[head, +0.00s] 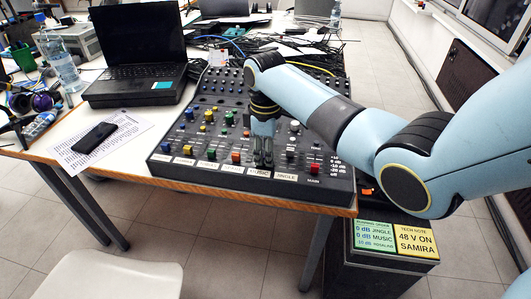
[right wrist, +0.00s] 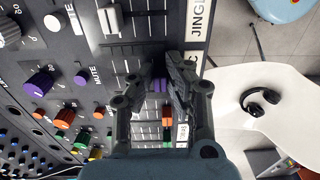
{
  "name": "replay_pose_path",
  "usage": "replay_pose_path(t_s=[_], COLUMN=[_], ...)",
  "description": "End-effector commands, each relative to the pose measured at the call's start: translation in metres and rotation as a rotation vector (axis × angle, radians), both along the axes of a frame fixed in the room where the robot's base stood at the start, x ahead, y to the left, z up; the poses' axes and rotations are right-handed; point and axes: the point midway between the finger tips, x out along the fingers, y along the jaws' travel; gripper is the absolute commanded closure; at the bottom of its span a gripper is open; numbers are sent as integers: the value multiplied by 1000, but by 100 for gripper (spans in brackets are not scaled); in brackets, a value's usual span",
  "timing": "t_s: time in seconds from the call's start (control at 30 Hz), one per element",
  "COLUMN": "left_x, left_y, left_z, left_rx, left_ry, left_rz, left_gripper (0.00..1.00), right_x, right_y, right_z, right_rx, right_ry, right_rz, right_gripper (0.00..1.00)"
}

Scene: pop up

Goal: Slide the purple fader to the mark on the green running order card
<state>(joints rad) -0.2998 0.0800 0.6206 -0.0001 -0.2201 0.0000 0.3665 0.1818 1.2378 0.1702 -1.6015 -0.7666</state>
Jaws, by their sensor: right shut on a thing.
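My right gripper (head: 263,160) reaches down onto the front of the mixing desk (head: 334,184). In the right wrist view my right gripper (right wrist: 162,72) is shut on the purple fader (right wrist: 160,85), which shows between its fingertips. In the head view the gripper hides this fader. The strip label by it, ending in C, is partly covered by a finger. The green running order card (head: 373,238) lies on a dark case below the table's right end. Its readable lines include 0 dB JINGLE and 0 dB MUSIC. My left gripper is not in view.
A white fader (right wrist: 110,18) and an orange fader (right wrist: 167,122) stand on either side of the purple one. A yellow tech note (head: 414,242) lies beside the green card. A laptop (head: 133,55), phone (head: 95,137) and bottle (head: 58,60) are to the left.

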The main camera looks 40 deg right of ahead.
Motion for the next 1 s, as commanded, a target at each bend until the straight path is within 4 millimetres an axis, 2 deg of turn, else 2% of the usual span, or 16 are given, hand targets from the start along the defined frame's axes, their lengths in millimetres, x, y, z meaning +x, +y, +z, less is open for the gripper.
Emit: replay_pose_path(t_s=[0.17,0.4,0.7,0.73,0.8,0.9,1.0], left_x=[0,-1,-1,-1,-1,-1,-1], left_y=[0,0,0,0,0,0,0], left_z=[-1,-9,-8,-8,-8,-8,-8], left_rx=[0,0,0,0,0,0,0], left_ry=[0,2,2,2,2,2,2], left_rz=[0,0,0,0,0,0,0], left_gripper=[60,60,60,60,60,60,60], right_x=[3,24,25,25,25,25,25], right_y=[-3,-28,-29,-29,-29,-29,-29], right_z=[0,0,0,0,0,0,0], right_rx=[-2,-2,1,1,1,1,1], right_ry=[-1,-1,-1,-1,-1,-1,-1], right_rz=[-1,-2,-1,-1,-1,-1,-1], right_gripper=[100,100,100,83,74,63,63])
